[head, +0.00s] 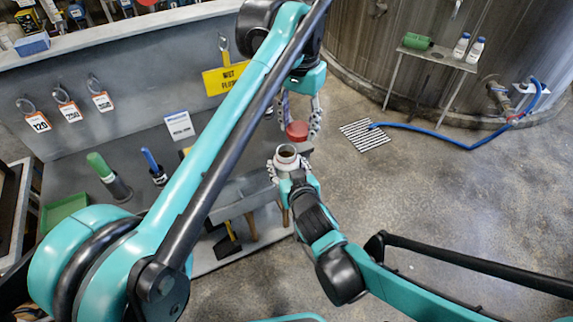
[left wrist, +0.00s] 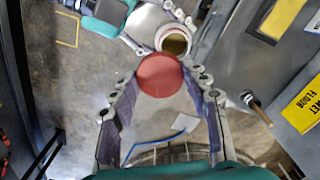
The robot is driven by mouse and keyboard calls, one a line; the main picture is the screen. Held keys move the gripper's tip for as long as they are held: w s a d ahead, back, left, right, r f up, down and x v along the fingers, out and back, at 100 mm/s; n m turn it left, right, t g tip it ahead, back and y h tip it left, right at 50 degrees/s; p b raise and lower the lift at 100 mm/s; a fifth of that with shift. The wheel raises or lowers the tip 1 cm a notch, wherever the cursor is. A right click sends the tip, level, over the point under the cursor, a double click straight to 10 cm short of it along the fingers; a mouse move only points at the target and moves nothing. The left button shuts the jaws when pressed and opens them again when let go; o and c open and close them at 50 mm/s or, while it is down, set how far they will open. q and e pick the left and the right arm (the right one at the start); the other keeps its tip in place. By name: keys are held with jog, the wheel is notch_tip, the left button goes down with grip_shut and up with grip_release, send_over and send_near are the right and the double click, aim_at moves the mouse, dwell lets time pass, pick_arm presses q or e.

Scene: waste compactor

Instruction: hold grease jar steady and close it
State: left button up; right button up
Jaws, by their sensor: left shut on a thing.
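The grease jar (head: 286,160) is a pale, open jar, held upright in my right gripper (head: 287,168), whose fingers lie on both sides of it. In the left wrist view the open jar (left wrist: 177,40) shows brownish grease inside. My left gripper (head: 299,127) is shut on the round red lid (head: 297,131), above and a little behind the jar mouth in the head view. In the left wrist view the lid (left wrist: 160,76) sits between the fingertips of my left gripper (left wrist: 161,85). It overlaps the near edge of the jar in that view; whether they touch cannot be told.
A yellow wet-floor sign (head: 224,78) hangs behind. A steel tank (head: 440,40) stands at the back right.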

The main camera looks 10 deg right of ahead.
aim_at(286, 167)
pick_arm(q)
jog(key=shift+w+a+f, duration=0.15)
jog(key=shift+w+a, duration=0.1)
jog(key=shift+a, duration=0.45)
jog(key=shift+w+a+f, duration=0.15)
jog(key=shift+w+a, duration=0.1)
jog(key=shift+a, duration=0.4)
jog(key=shift+f, duration=2)
jog(key=shift+f, duration=0.9)
jog(key=shift+f, duration=0.55)
